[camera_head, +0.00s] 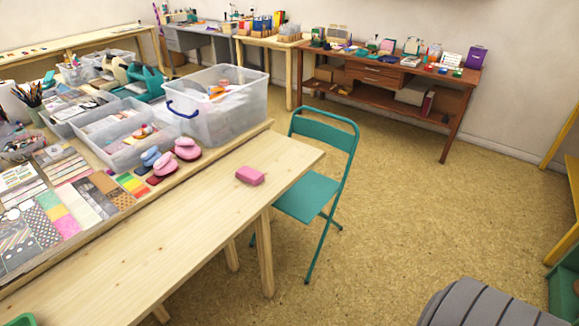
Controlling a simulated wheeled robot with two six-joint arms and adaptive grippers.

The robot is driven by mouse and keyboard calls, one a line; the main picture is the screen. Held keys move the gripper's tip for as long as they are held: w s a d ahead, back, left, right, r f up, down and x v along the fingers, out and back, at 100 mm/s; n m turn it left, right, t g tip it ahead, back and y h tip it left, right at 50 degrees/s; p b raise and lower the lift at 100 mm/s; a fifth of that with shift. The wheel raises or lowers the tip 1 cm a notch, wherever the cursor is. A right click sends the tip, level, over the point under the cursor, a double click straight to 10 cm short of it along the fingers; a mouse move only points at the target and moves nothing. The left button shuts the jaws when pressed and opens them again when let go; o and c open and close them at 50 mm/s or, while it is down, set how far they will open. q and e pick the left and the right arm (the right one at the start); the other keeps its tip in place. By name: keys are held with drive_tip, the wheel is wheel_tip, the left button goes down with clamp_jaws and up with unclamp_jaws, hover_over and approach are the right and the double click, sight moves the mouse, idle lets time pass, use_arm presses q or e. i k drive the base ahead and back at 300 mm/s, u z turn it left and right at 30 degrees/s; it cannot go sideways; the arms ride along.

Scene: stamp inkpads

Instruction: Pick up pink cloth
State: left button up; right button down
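A small folded pink cloth (250,175) lies on the bare light wooden table (165,240), near its right end and close to the far-right edge. It looks like a flat pink block with rounded corners. Nothing touches it or covers it. Neither of my grippers shows in the head view.
Pink and blue stamps (187,149), inkpads and paper sheets lie on the raised board behind the bare tabletop. A clear plastic bin (235,108) stands near its far end. A teal folding chair (307,195) stands by the table's right end. The floor to the right is mostly open.

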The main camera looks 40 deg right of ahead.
sight(250, 175)
drive_tip(key=z, duration=1.5)
drive_tip(key=k, duration=1.3)
drive_tip(key=z, duration=0.95)
drive_tip(key=i, duration=3.4)
drive_tip(key=u, duration=0.35)
drive_tip(key=i, duration=1.05)
drive_tip(key=u, duration=1.5)
drive_tip(key=i, duration=0.9)
drive_tip(key=u, duration=1.25)
drive_tip(key=i, duration=0.3)
